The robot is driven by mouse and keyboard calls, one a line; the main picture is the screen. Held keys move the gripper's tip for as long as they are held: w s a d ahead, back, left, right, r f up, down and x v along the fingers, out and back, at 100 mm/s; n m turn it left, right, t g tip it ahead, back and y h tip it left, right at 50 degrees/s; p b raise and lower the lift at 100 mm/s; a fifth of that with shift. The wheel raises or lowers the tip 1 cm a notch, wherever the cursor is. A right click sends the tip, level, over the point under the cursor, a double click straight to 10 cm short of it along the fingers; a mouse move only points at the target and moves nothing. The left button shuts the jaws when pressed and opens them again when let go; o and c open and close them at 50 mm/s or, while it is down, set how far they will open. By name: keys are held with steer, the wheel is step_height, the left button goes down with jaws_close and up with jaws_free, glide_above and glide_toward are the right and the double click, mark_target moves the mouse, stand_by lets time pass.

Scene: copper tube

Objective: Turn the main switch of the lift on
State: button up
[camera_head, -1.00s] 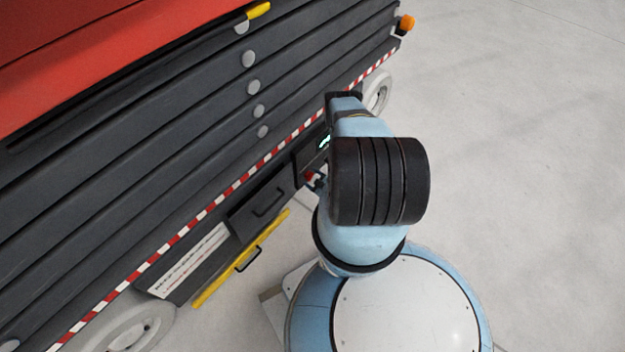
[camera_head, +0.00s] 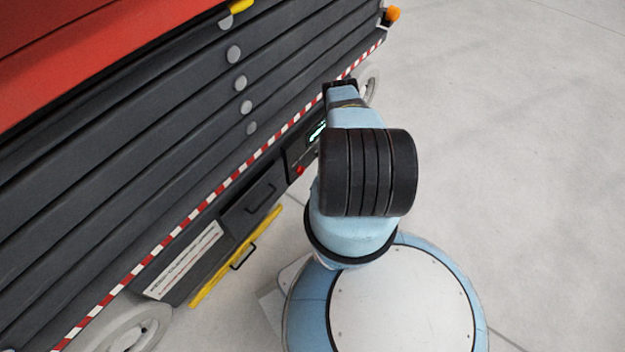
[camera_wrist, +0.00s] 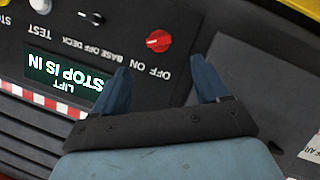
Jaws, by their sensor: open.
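The main switch is a red round knob (camera_wrist: 158,41) with a white mark, on the dark control panel (camera_wrist: 190,25) of the lift (camera_head: 130,130). The labels OFF and ON are printed beside it, upside down in the wrist view. My gripper (camera_wrist: 161,66) is open and empty. Its two blue fingertips are spread on either side of the labels, with the knob just beyond them, apart from both. In the head view the red knob (camera_head: 299,170) shows small at the left of my arm, which hides my gripper there.
A lit display (camera_wrist: 65,72) reads "LIFT STOP IS IN". A small black selector (camera_wrist: 93,18) labelled BASE OFF DECK and a white TEST button (camera_wrist: 40,5) are on the panel. A yellow bar (camera_head: 235,258) juts out low on the lift. The floor at right is clear.

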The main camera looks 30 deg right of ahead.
steer(key=shift+v, duration=1.2)
steer(key=shift+a, duration=0.1)
